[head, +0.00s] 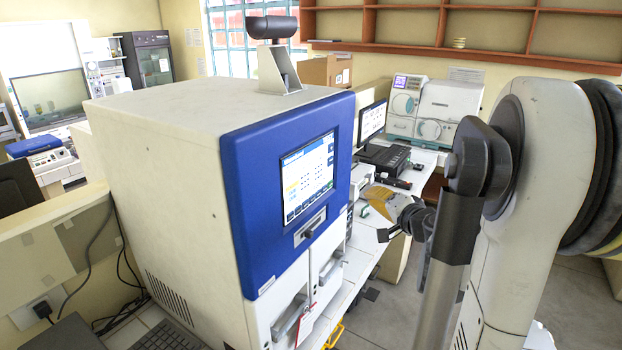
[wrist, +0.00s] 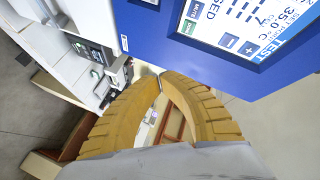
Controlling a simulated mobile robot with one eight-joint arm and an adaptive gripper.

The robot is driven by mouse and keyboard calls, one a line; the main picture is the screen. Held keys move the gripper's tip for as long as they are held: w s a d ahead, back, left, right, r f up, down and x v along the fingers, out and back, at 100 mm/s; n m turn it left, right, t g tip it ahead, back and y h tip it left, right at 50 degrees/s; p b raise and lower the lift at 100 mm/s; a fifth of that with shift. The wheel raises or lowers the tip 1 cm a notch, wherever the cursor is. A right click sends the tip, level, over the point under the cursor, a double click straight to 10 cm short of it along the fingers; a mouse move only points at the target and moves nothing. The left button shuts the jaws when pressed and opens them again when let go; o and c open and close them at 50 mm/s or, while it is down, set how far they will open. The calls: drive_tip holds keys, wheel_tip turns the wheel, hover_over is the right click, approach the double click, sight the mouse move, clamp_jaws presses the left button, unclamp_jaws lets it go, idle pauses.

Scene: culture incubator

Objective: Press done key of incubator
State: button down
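The incubator (head: 170,140) is a large off-white box with a blue front panel (head: 238,200). A lit touchscreen (head: 307,175) is set in that panel. In the wrist view part of the screen (wrist: 245,25) shows tilted at the top right, with "TEST", a 35.0 °C set point and plus and minus keys. A small green key (wrist: 190,27) lies near its lower left corner; its label is too small to read surely. My gripper (wrist: 160,80) has yellow ribbed fingers with tips together and nothing held. In the head view my gripper (head: 375,197) is right of the panel, apart from it.
Below the screen are a slot (head: 310,225) and drawers with handles (head: 290,318). A bench with a monitor (head: 372,120) and a keyboard (head: 383,157) stands behind my gripper. A camera-like device (head: 271,27) stands on the incubator top. Open floor lies to the right.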

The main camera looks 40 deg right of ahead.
drive_tip(key=shift+s, duration=0.15)
approach(334, 184)
drive_tip(key=w+d+f, duration=0.1)
drive_tip(key=w+d, duration=0.2)
drive_tip(key=shift+w+a+f, duration=0.1)
drive_tip(key=shift+w+a, duration=0.2)
drive_tip(key=shift+w, duration=0.2)
drive_tip(key=shift+w+a+f, duration=0.1)
drive_tip(key=shift+w+a, duration=0.15)
drive_tip(key=shift+w, duration=0.25)
drive_tip(key=shift+w, duration=0.15)
idle(0.8)
drive_tip(key=shift+w+a, duration=0.15)
drive_tip(key=shift+w, duration=0.1)
drive_tip(key=shift+w+a, duration=0.1)
drive_tip(key=shift+w, duration=0.2)
idle(0.7)
drive_tip(key=shift+s, duration=0.1)
drive_tip(key=shift+s+d+b, duration=0.25)
drive_tip(key=shift+s+b, duration=0.1)
drive_tip(key=shift+s, duration=0.25)
